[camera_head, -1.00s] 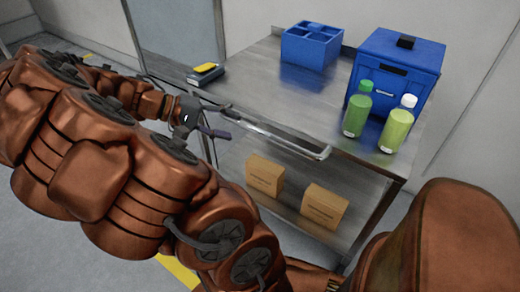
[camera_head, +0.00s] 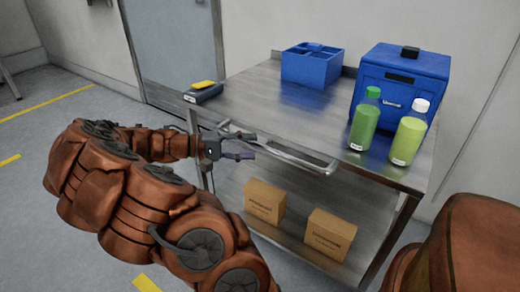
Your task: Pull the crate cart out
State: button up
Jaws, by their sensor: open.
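The crate cart is a steel two-level cart with a bare metal top (camera_head: 260,100) and a bar handle (camera_head: 295,158) along its near long side. My gripper (camera_head: 250,148) is at the left part of this handle, with its dark fingers apart. The fingers overlap the bar in the picture; I cannot tell whether they touch it or reach around it. A blue divided crate (camera_head: 311,65) stands at the back of the top. A lidded blue box (camera_head: 401,85) stands at the right.
A green bottle (camera_head: 365,122) and a white-capped bottle (camera_head: 408,138) stand near the right front edge. A small device with a yellow top (camera_head: 203,90) lies at the left corner. Two cartons (camera_head: 264,201) sit on the lower shelf. Floor (camera_head: 50,130) to the left is clear.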

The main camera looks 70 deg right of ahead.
aim_at(255, 147)
jog(key=shift+b+x, duration=0.3)
jog(key=shift+x, duration=1.55)
jog(key=shift+c, duration=0.3)
grip_shut()
